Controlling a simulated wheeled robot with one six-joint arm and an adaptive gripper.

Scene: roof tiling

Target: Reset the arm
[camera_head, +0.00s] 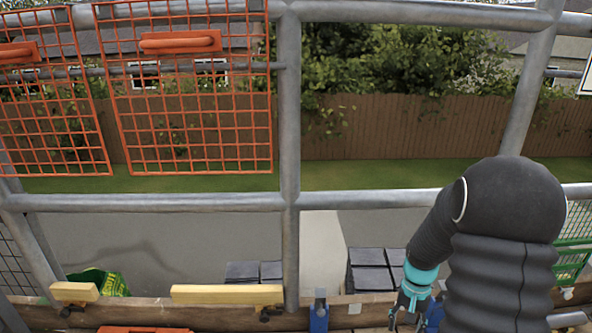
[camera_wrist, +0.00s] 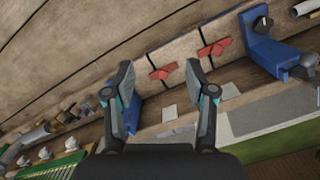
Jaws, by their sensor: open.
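My gripper (camera_wrist: 160,82) is open in the wrist camera view, with its two fingers spread apart and nothing between them. In the head camera view my gripper (camera_head: 412,306) hangs low at the right, below my black-sleeved arm (camera_head: 503,235), which bends downward. Its fingers are small and partly cut off there. Beyond the fingers, the wrist view shows a wooden board with two red cross-shaped pieces (camera_wrist: 163,73) on it, and I cannot tell how far off they are.
Grey scaffold poles (camera_head: 288,150) and orange mesh panels (camera_head: 195,95) stand ahead. Dark slate stacks (camera_head: 370,272) sit behind the low wooden edge board (camera_head: 225,318). Yellow wood blocks (camera_head: 228,294) are at that board. A blue bracket (camera_wrist: 270,45) is at upper right in the wrist view.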

